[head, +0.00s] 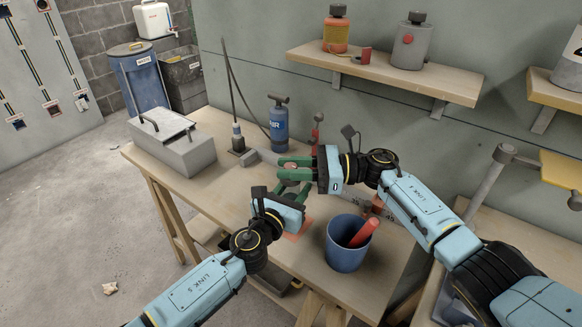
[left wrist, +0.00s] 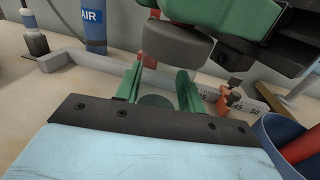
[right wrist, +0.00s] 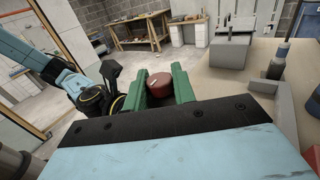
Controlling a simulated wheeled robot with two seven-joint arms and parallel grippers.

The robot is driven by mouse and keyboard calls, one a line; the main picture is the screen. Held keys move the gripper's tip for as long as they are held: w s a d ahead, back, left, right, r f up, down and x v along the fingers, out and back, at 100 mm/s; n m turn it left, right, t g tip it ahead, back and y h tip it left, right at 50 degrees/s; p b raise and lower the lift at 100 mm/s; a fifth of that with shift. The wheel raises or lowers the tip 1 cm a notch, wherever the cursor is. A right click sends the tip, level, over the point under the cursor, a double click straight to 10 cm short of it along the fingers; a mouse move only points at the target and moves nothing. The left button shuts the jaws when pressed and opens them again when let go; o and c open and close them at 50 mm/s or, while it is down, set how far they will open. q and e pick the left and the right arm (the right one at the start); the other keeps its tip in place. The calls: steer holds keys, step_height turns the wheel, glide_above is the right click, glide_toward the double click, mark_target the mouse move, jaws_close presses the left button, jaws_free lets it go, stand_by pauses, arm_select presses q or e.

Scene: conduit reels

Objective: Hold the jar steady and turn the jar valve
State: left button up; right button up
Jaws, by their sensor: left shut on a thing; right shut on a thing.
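My right gripper (head: 294,170) comes in from the right with its green fingers shut on the jar valve. The valve is a round, dull red knob in the right wrist view (right wrist: 159,84), held between both fingers. My left gripper (head: 286,195) is just below the right one, its fingers shut on the jar. In the left wrist view, the wide grey-brown round top (left wrist: 172,45) of the jar and valve shows above the left fingers. A dark green round part (left wrist: 155,101) shows between them. Most of the jar is hidden by both grippers in the head view.
A blue bucket (head: 344,250) with a red-handled tool (head: 364,232) stands close on the right. A grey metal box (head: 174,148) stands left. Bare bench (head: 215,190) lies left of the grippers.

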steer(key=o, duration=1)
steer(key=shift+d, duration=0.15)
steer(key=d, duration=1.1)
steer(key=shift+s+d, duration=0.15)
steer(key=shift+d, duration=0.25)
arm_select(q)
steer(key=o, duration=1.2)
